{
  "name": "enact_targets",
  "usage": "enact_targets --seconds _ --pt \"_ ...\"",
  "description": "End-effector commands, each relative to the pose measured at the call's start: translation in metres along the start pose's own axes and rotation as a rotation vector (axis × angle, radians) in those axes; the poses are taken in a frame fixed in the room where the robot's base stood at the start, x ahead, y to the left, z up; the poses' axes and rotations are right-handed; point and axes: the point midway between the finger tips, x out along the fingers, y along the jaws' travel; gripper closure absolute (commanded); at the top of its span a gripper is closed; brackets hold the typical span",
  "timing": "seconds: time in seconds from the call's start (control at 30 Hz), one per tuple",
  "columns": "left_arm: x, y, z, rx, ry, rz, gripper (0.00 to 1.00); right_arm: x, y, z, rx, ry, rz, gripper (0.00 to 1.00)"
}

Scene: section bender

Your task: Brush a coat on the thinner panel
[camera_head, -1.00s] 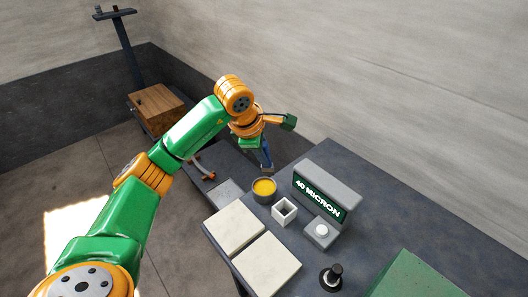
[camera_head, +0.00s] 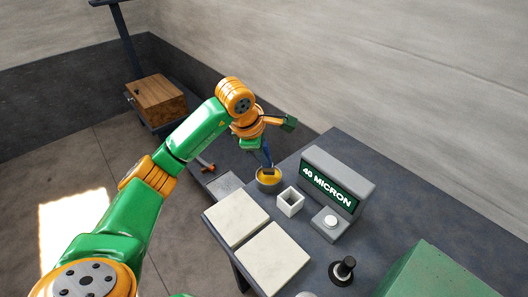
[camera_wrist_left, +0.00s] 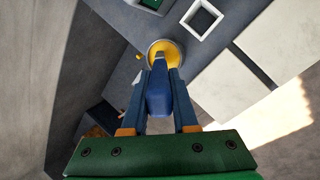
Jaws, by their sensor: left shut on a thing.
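My left gripper (camera_head: 262,150) is shut on a blue-handled brush (camera_wrist_left: 158,95) and points it downward. The brush's lower end (camera_head: 269,171) is at the mouth of a round grey pot (camera_head: 267,187) of yellow paint, which also shows in the left wrist view (camera_wrist_left: 176,47). How deep the tip sits is hidden. Two pale, square panels lie side by side on the bench: one farther back (camera_head: 236,217) and one nearer (camera_head: 272,258). I cannot tell from here which is thinner. No yellow shows on either panel. My right gripper is out of view.
A grey gauge (camera_head: 337,183) reading "40 MICRON" stands right of a hollow white square block (camera_head: 290,202). A black knobbed object (camera_head: 343,270) and a green box (camera_head: 435,275) are nearer. A wooden box (camera_head: 157,100) stands at the back left.

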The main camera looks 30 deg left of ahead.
Motion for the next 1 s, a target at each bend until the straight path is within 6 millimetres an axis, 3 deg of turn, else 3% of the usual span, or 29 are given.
enact_targets --seconds 1.0 --pt "0.0093 -0.0033 -0.0019 0.000 0.000 0.000 1.00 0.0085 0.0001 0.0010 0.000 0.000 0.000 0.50"
